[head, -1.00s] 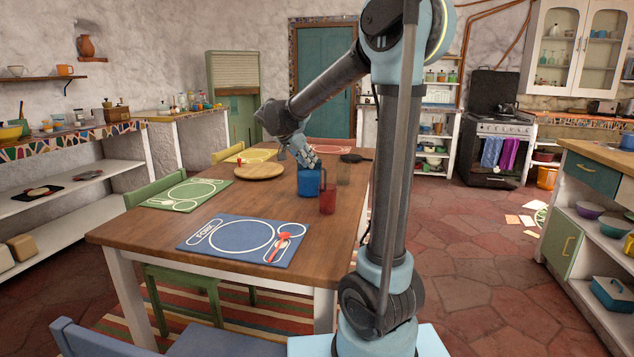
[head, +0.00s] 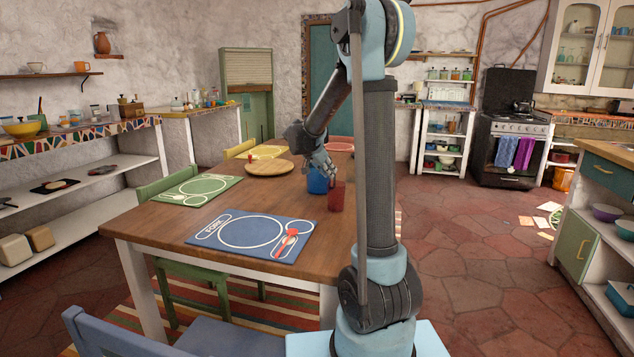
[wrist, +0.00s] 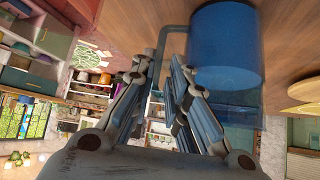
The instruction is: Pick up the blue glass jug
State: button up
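The blue glass jug (head: 317,181) stands on the wooden table (head: 190,222), just behind and left of a red cup (head: 336,196). In the wrist view the jug (wrist: 226,45) fills the top right, and its handle reaches left to the space between my fingertips. My gripper (head: 322,163) is right at the jug in the head view, covering part of its top. In the wrist view my gripper (wrist: 160,65) has its two fingers apart, with the handle between them. I cannot tell whether either finger touches the handle.
A round wooden board (head: 269,169) lies left of the jug. A blue placemat (head: 245,250) with a red utensil and a green placemat (head: 190,195) lie nearer. Chairs stand along the table.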

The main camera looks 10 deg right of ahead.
jog(key=shift+x, duration=2.95)
jog(key=shift+c, duration=0.4)
grip_shut()
jog(key=shift+r, duration=0.1)
